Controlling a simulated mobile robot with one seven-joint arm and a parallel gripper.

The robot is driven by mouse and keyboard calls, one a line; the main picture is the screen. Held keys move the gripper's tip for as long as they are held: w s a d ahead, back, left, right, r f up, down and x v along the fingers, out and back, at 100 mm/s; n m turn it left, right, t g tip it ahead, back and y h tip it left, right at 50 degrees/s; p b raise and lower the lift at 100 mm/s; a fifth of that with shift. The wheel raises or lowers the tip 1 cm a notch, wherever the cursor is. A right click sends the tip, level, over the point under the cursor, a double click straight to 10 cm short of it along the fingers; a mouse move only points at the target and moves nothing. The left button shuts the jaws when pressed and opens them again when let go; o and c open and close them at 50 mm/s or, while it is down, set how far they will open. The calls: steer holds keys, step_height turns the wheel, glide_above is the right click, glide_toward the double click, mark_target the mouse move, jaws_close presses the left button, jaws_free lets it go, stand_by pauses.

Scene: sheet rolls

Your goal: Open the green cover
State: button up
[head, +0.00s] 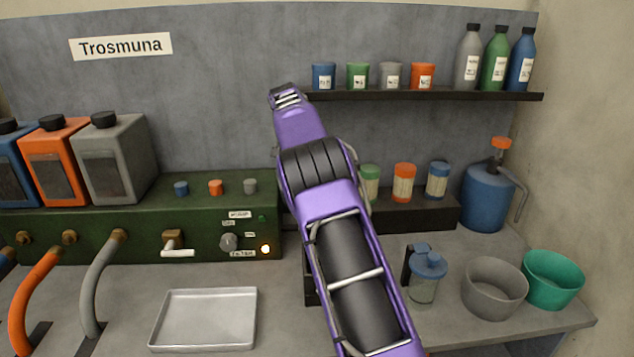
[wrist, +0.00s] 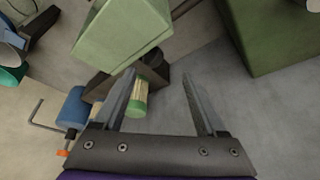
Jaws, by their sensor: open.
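A pale green box-shaped part (wrist: 125,35), which looks like the green cover, fills the upper middle of the wrist view. It sits above a dark base (wrist: 178,12), and I cannot see a gap or hinge. My gripper (wrist: 160,73) is open, with nothing between its fingers. The left fingertip is close to the lower edge of the green part in the picture; I cannot tell whether they touch. In the head view my purple arm hides the cover and the gripper.
A green-lidded jar (wrist: 137,106) shows beyond the left finger. A blue jug (head: 487,197), a pump jar (head: 426,277) and two bowls (head: 494,288) stand at right. A green console (head: 120,228) and a metal tray (head: 203,320) are at left.

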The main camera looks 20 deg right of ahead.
steer(key=v, duration=1.1)
steer(key=shift+r, duration=0.4)
steer(key=shift+s+d, duration=0.1)
steer(key=shift+d, duration=0.05)
steer(key=shift+c, duration=1.3)
steer(key=shift+d+f, duration=0.2)
steer(key=shift+f, duration=0.1)
steer(key=shift+c, duration=1.2)
steer(key=d+f+n, duration=0.1)
steer(key=f+n, duration=0.1)
steer(key=d+f+n+y+b, duration=0.1)
steer(key=f, duration=0.1)
steer(key=d+f+n+y, duration=0.1)
steer(key=f+n, duration=0.1)
steer(key=shift+w+n, duration=0.3)
steer(key=shift+w, duration=0.05)
jaws_close()
steer(key=w+f+n+t+y+b, duration=0.1)
steer(key=w+f+n+b, duration=0.1)
steer(key=f, duration=0.8)
steer(key=shift+w+d+n, duration=0.25)
steer(key=shift+w+n, duration=0.35)
steer(key=shift+n, duration=0.1)
